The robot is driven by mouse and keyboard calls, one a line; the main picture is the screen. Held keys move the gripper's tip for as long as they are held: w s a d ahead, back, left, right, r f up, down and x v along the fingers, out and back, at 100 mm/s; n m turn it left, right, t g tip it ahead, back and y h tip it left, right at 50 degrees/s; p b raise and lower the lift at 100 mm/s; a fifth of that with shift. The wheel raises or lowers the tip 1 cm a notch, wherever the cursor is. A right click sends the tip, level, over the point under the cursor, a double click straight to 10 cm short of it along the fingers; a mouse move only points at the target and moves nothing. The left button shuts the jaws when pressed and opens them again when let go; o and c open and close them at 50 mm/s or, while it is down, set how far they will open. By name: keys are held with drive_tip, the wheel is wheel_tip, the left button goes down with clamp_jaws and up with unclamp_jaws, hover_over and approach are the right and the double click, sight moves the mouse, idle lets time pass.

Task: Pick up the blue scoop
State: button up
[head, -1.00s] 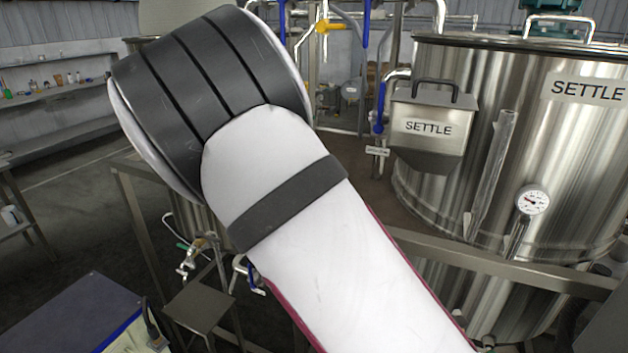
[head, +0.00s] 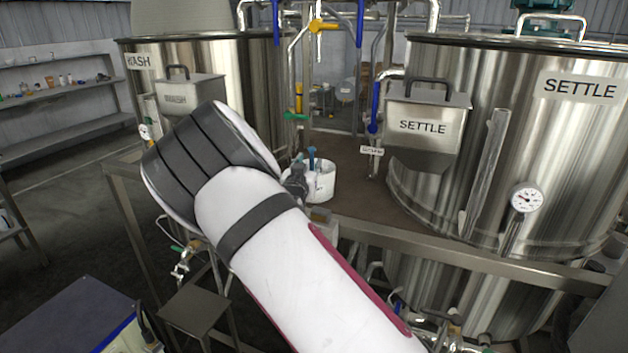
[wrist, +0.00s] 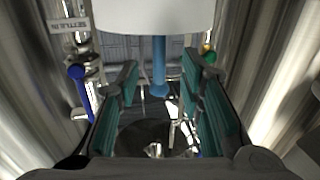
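A blue handle (head: 311,155), seemingly that of the scoop, stands up from a white bucket (head: 325,183) on the brown deck between the two tanks. In the wrist view the blue handle (wrist: 159,68) runs from the white bucket (wrist: 155,16) to a rounded end. It shows between the two teal-padded fingers of my gripper (wrist: 163,88), which are apart with nothing clamped. I cannot tell how deep between them it lies. The scoop's bowl is hidden. In the head view my gripper (head: 297,180) is small and dark at the bucket's left side, partly hidden by my arm.
The SETTLE tank (head: 530,140) with its hopper (head: 425,125) stands at right. The WASH tank (head: 235,75) stands at left behind my arm. Pipes and a blue valve handle (head: 376,107) rise behind the deck (head: 355,205). A metal rail (head: 480,260) runs along the front.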

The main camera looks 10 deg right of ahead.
sight(311, 160)
drive_tip(key=x, duration=0.4)
drive_tip(key=shift+f, duration=0.2)
clamp_jaws()
drive_tip(key=shift+r, duration=0.1)
